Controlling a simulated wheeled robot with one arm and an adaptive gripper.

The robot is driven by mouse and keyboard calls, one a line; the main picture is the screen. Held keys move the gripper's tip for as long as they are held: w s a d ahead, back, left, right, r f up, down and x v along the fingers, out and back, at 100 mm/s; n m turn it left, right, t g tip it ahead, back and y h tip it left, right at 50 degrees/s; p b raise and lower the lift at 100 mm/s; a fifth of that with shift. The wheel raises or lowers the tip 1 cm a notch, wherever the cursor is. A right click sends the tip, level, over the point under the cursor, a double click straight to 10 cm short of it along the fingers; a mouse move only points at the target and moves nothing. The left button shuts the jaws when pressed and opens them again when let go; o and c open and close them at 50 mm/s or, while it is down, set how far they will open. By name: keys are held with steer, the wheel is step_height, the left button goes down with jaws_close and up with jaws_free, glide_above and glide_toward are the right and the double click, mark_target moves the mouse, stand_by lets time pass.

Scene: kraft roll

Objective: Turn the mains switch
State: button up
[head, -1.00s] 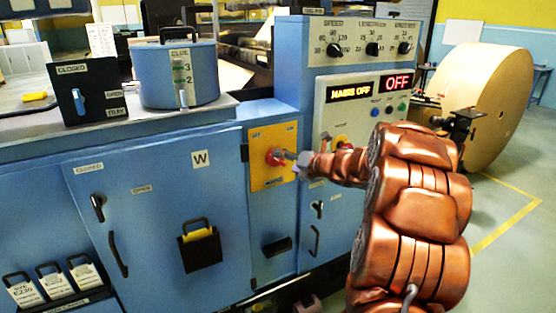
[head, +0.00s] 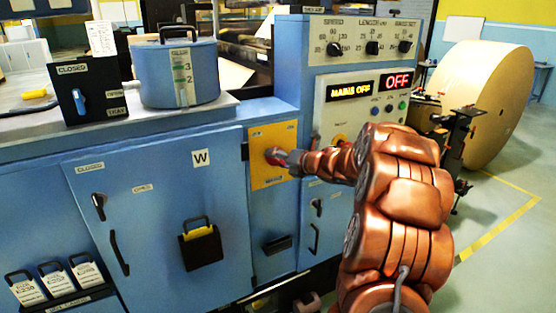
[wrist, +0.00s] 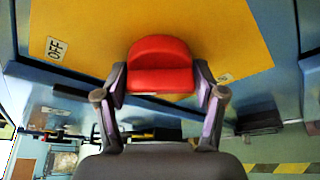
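The mains switch is a red knob (wrist: 160,66) on a yellow plate (wrist: 225,40) on the front of the blue machine. An OFF label (wrist: 56,48) sits on the plate left of the knob in the wrist view. My gripper (wrist: 161,82) has one finger on each side of the knob, with no clear gap at either side, and looks shut on it. In the head view the knob (head: 271,154) is partly hidden by my gripper (head: 284,158). The display (head: 350,91) above reads MAINS OFF, and a red display (head: 397,81) reads OFF.
A blue glue pot (head: 180,75) and a black box with a blue lever (head: 88,92) stand on the ledge at left. A cabinet door (head: 160,220) with black handles is below.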

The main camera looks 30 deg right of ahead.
steer(key=c, duration=0.6)
steer(key=shift+d+f+m+t+y+b, duration=0.15)
steer(key=shift+m+y+b, duration=0.1)
steer(key=shift+m, duration=0.25)
steer(key=shift+a+f+m+t+y+b, duration=0.15)
steer(key=shift+m+y+b, duration=0.1)
steer(key=shift+m, duration=0.25)
steer(key=m+t+y+b, duration=0.1)
steer(key=m, duration=0.1)
steer(key=shift+m, duration=0.4)
steer(key=m+t+b, duration=0.1)
steer(key=m, duration=0.2)
steer(key=m+t+b, duration=0.1)
steer(key=m, duration=0.2)
steer(key=shift+y+b, duration=0.3)
steer(key=m+t, duration=0.1)
steer(key=m, duration=0.2)
steer(key=m+t+h+b, duration=0.1)
steer(key=m, duration=0.2)
steer(key=shift+r, duration=0.15)
steer(key=shift+m+t, duration=0.3)
